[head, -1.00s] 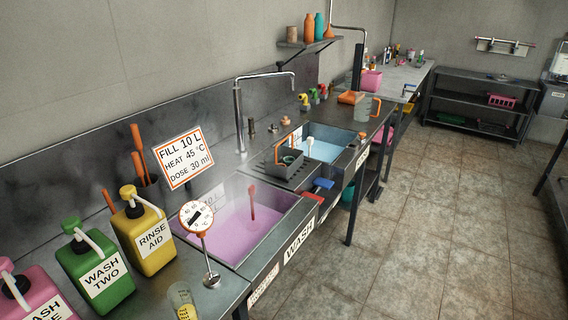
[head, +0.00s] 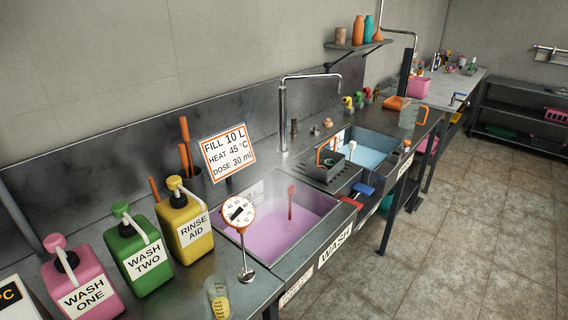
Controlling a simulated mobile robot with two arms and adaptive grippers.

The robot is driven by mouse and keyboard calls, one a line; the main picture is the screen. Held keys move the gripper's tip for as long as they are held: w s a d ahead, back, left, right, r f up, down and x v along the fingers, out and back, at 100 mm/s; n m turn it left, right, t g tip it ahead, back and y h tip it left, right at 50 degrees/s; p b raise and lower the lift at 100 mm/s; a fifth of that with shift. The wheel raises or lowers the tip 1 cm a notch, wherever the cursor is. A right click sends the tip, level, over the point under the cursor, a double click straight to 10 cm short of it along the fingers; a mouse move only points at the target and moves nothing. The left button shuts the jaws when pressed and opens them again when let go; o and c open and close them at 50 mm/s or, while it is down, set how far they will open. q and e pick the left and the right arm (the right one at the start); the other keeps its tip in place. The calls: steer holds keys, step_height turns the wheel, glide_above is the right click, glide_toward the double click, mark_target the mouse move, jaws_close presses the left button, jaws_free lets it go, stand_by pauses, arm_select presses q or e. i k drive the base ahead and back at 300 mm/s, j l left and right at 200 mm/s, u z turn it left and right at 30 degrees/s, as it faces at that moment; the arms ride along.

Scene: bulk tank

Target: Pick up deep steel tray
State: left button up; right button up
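I cannot pick out a deep steel tray with certainty in the head view. The nearest steel vessels are the wash sink (head: 262,243), set in the counter and holding pink liquid, and the second sink (head: 371,142) with blue liquid. A grey drainer (head: 335,172) with an orange-handled dark container (head: 328,158) sits between the sinks. Neither of my grippers is in view.
Pink, green and yellow bottles (head: 185,222) line the near counter with a dial thermometer (head: 240,214) and a measuring beaker (head: 217,297). A dark shelf rack (head: 520,112) stands at the far right. The tiled floor (head: 470,215) is clear.

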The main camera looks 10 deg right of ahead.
mark_target(324, 175)
steer(key=i+l+u, duration=0.1)
steer(key=l+u, duration=0.25)
steer(key=i+l+u, duration=0.1)
steer(key=u, duration=0.25)
steer(key=l+u, duration=0.35)
steer(key=i+l, duration=0.05)
steer(key=l, duration=0.05)
